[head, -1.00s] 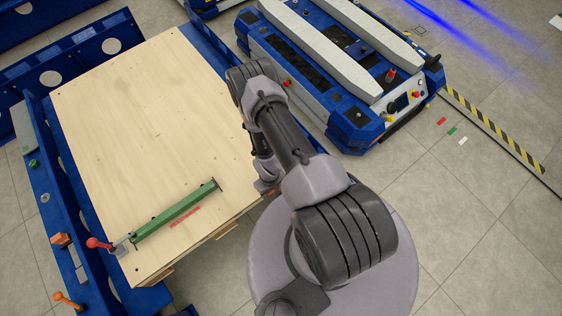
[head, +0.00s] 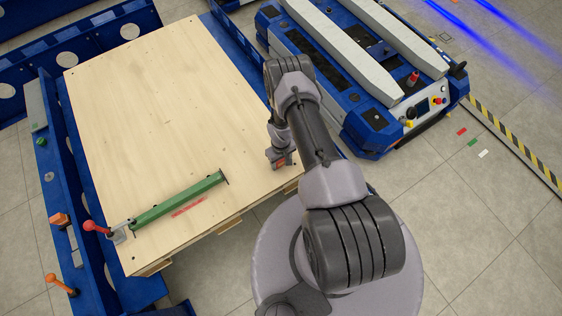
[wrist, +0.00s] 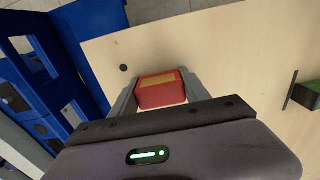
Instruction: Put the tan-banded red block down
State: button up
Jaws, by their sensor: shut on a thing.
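The tan-banded red block (wrist: 162,95) is between the two fingers of my gripper (wrist: 160,79) in the wrist view, with its tan band facing up. My gripper is shut on it. In the head view my gripper (head: 281,163) is over the near right part of the wooden board (head: 150,110), close to its right edge, and only a small orange-red bit of the block shows. I cannot tell whether the block touches the board or hangs just above it.
A green bar (head: 178,200) lies on the board near its front, beside a red strip (head: 188,206) and a red-knobbed lever (head: 92,226). Blue frame walls (head: 75,160) border the left. A blue lift cart (head: 375,125) stands right. The board's middle is clear.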

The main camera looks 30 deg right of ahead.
jog(key=o, duration=1.5)
jog(key=shift+c, duration=0.2)
notch_tip(320, 180, up, 12)
jog(key=p, duration=0.4)
jog(key=shift+f+p, duration=0.15)
jog(key=shift+p, duration=0.15)
jog(key=w+a+r+m+t, duration=0.1)
jog(key=w+r, duration=0.3)
jog(key=r, duration=0.7)
jog(key=w+a+r+t, duration=0.1)
jog(key=w+r, duration=0.2)
jog(key=r, duration=0.8)
jog(key=s+a+r+m+t, duration=0.1)
jog(key=s+a+r, duration=0.1)
jog(key=r, duration=0.7)
jog(key=s+a+r+m, duration=0.1)
jog(key=a+r, duration=0.2)
jog(key=r, duration=0.6)
jog(key=s+a+r+m+t+y, duration=0.1)
jog(key=s+a+r, duration=0.3)
jog(key=s+r, duration=0.3)
jog(key=s+a+r+t+y, duration=0.1)
jog(key=s+a+r, duration=0.4)
jog(key=s, duration=0.9)
notch_tip(320, 180, up, 4)
jog(key=shift+a+f+m+t, duration=0.2)
jog(key=shift+m+t, duration=0.2)
